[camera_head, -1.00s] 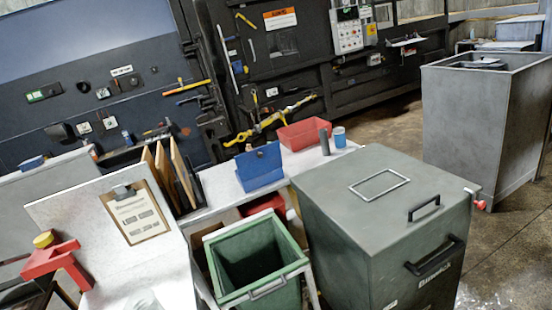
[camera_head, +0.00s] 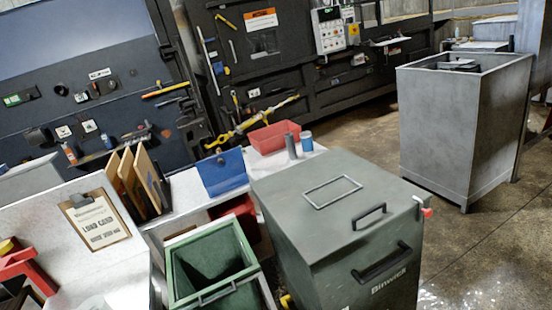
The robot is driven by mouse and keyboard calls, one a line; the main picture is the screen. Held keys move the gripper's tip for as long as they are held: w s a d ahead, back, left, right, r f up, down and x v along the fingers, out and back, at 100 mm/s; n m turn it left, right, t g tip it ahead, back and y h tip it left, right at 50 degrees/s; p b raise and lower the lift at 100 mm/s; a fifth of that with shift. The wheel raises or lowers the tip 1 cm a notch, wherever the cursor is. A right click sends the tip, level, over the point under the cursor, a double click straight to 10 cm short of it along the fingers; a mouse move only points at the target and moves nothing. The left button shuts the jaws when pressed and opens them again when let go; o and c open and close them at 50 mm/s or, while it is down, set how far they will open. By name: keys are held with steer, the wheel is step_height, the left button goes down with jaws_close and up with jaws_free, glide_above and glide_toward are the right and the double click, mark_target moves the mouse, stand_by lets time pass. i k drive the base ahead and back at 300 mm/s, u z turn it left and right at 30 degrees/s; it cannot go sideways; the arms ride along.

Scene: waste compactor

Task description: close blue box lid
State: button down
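The blue box (camera_head: 222,172) is on the light-topped table, left of the picture's middle. I see it as a slanted blue panel with a small notch at its top edge. It is too small here to tell the lid from the body, or how far the lid is open. My gripper is not in view, and nothing is seen touching the box.
A red tray (camera_head: 273,137) and two small cylinders stand right of the box. File boards (camera_head: 138,183) and a clipboard (camera_head: 95,221) are to its left. In front are a green open bin (camera_head: 176,278) and a large lidded grey-green bin (camera_head: 330,230).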

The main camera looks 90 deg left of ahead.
mark_target(225, 166)
steer(key=u, duration=0.05)
steer(key=i, duration=2.75)
steer(key=u, duration=3.5)
steer(key=i, duration=1)
steer(key=z, duration=0.05)
